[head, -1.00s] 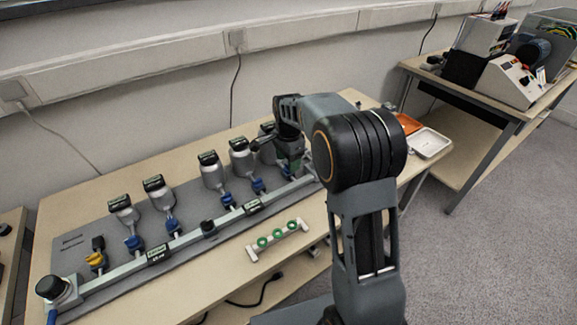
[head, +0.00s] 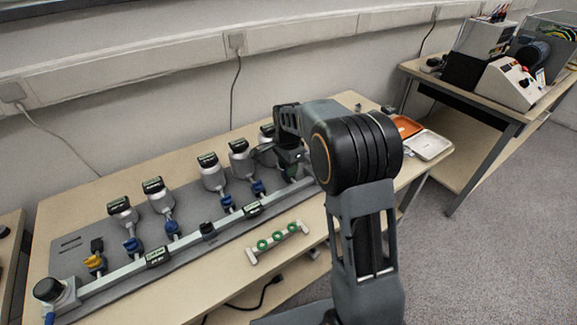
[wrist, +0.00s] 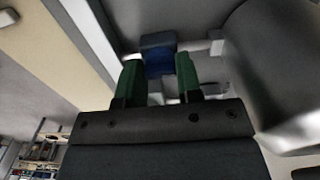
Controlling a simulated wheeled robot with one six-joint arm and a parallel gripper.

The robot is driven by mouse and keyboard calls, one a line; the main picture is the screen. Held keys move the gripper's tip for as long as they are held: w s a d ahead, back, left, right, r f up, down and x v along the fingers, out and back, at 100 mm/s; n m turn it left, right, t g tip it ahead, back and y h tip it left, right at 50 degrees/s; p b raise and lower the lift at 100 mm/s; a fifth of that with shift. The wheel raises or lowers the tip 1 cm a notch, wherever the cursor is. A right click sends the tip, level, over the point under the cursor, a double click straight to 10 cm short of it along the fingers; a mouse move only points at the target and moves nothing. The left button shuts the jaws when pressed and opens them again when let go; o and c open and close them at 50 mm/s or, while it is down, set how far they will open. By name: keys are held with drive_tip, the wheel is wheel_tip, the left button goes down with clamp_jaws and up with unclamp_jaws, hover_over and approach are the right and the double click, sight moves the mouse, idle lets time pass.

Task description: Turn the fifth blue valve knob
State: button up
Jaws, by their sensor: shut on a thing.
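A row of blue valve knobs runs along the grey panel (head: 100,228) in the head view. Four show clearly: one at the left (head: 132,245), a second (head: 172,226), a third (head: 227,201) and a fourth (head: 258,187). The fifth is hidden there behind my gripper (head: 291,172), at the right end of the row. In the wrist view a blue knob (wrist: 159,60) sits between the green fingers of my gripper (wrist: 158,76). The fingers are shut on it, and its lower part is partly hidden.
Grey cylinders with dark labelled tops stand behind the knobs, one of them (head: 211,175) near mid-row. A pale rail (head: 185,243) runs in front. A white holder with green rings (head: 278,242) lies on the table. Orange (head: 405,126) and white (head: 428,145) trays sit at the right.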

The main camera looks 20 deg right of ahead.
drive_tip(key=shift+c, duration=1)
drive_tip(key=shift+n, duration=0.3)
drive_tip(key=shift+r+n+p, duration=0.15)
drive_tip(key=shift+n+p, duration=0.7)
drive_tip(key=shift+n, duration=0.15)
drive_tip(key=n+p, duration=0.2)
drive_tip(key=n, duration=0.4)
drive_tip(key=n+p, duration=0.1)
drive_tip(key=n, duration=0.3)
drive_tip(key=shift+n+p, duration=0.35)
drive_tip(key=shift+n, duration=0.05)
drive_tip(key=n, duration=0.4)
drive_tip(key=shift+p, duration=0.4)
drive_tip(key=shift+n, duration=0.4)
drive_tip(key=o, duration=0.9)
